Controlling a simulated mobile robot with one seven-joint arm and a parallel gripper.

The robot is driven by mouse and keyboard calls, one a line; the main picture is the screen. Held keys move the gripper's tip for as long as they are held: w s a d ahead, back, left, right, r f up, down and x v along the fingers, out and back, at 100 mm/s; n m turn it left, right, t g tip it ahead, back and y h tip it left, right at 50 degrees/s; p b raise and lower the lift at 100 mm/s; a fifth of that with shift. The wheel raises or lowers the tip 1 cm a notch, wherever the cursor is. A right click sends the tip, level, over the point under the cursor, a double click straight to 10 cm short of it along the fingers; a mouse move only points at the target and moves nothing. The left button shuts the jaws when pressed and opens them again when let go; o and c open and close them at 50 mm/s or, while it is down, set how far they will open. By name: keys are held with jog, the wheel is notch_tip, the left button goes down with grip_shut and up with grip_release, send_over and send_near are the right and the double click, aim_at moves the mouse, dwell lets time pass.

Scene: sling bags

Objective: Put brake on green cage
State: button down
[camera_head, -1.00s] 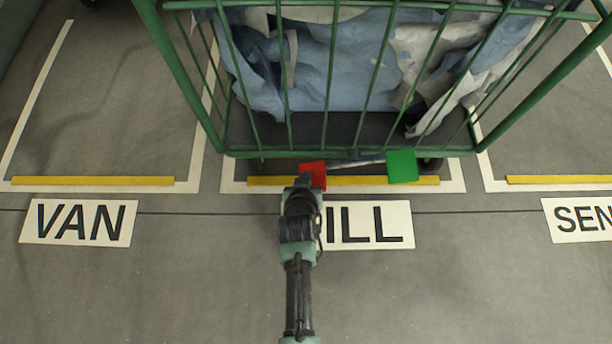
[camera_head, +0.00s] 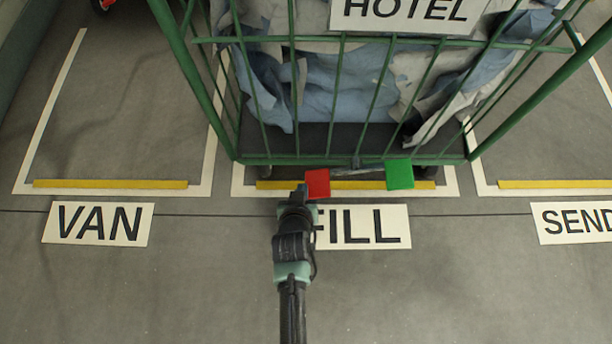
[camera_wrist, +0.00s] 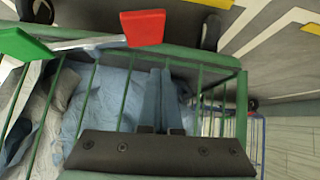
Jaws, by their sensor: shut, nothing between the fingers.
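The green cage (camera_head: 350,158) stands in the middle bay, behind the FILL sign, with grey-blue cloth or bags inside. At its near bottom edge are a red pedal (camera_head: 317,184) on the left and a green pedal (camera_head: 399,174) on the right, joined by a thin metal bar. My gripper (camera_head: 301,192) is shut and empty, just left of the red pedal; whether it touches is unclear. In the wrist view, my gripper's closed fingers (camera_wrist: 161,74) lie below the red pedal (camera_wrist: 143,27) in the picture. The green pedal (camera_wrist: 22,43) is at upper left.
The FILL sign (camera_head: 362,227) lies on the floor under my arm. The VAN sign (camera_head: 98,223) and SEND sign (camera_head: 578,222) mark empty-looking bays either side. A yellow strip (camera_head: 275,185) runs along the bay's front. A HOTEL sign (camera_head: 410,10) hangs on the cage. Near floor is clear.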

jog(key=v, duration=0.1)
jog(key=p+v, duration=0.1)
jog(key=v, duration=0.2)
jog(key=shift+a, duration=0.35)
